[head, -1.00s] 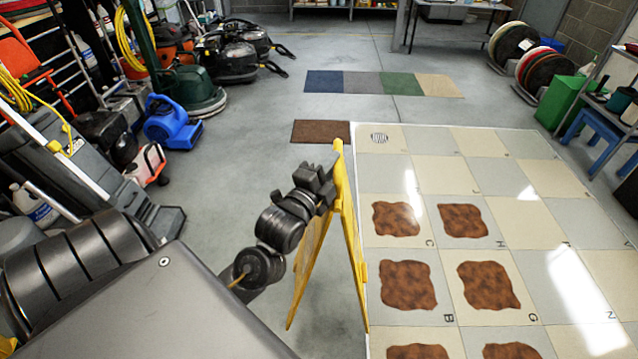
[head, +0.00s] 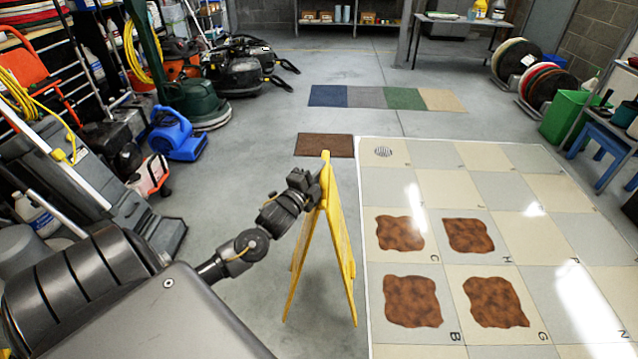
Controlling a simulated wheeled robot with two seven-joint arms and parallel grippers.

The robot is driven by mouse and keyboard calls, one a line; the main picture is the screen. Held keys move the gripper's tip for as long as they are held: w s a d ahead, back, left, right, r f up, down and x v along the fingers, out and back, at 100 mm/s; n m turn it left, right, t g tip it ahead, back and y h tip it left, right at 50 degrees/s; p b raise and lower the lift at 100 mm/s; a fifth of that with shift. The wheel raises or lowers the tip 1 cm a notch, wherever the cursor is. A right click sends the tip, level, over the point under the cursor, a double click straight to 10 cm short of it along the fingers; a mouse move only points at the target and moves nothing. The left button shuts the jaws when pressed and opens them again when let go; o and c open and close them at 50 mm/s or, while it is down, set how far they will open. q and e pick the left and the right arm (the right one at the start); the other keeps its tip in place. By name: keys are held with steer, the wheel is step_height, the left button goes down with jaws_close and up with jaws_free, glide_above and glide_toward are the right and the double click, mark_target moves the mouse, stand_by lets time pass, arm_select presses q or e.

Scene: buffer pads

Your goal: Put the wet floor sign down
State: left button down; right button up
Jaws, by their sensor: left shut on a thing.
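The yellow wet floor sign (head: 341,240) is an A-frame seen edge-on in the middle of the head view, with its legs spread and its top up. My left gripper (head: 318,187) is shut on the sign near its top, from the left side. The sign's feet are close to the grey floor, just left of the tiled panel; I cannot tell whether they touch it. My right gripper is not in view.
The tiled panel (head: 471,190) with several brown stains lies at the right. A brown mat (head: 324,145) lies beyond the sign. A blue blower (head: 174,134) and floor machines (head: 190,95) line the left. Grey floor (head: 235,165) is clear between.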

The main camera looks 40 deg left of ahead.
arm_select(q)
steer(key=shift+w+a, duration=0.1)
steer(key=shift+a, duration=0.05)
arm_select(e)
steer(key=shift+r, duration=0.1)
arm_select(q)
steer(key=shift+w+a+f, duration=0.1)
steer(key=shift+a+f, duration=0.05)
steer(key=shift+f, duration=0.05)
step_height(320, 180, down, 2)
steer(key=shift+f, duration=0.2)
steer(key=shift+f+b, duration=0.3)
steer(key=shift+f, duration=0.05)
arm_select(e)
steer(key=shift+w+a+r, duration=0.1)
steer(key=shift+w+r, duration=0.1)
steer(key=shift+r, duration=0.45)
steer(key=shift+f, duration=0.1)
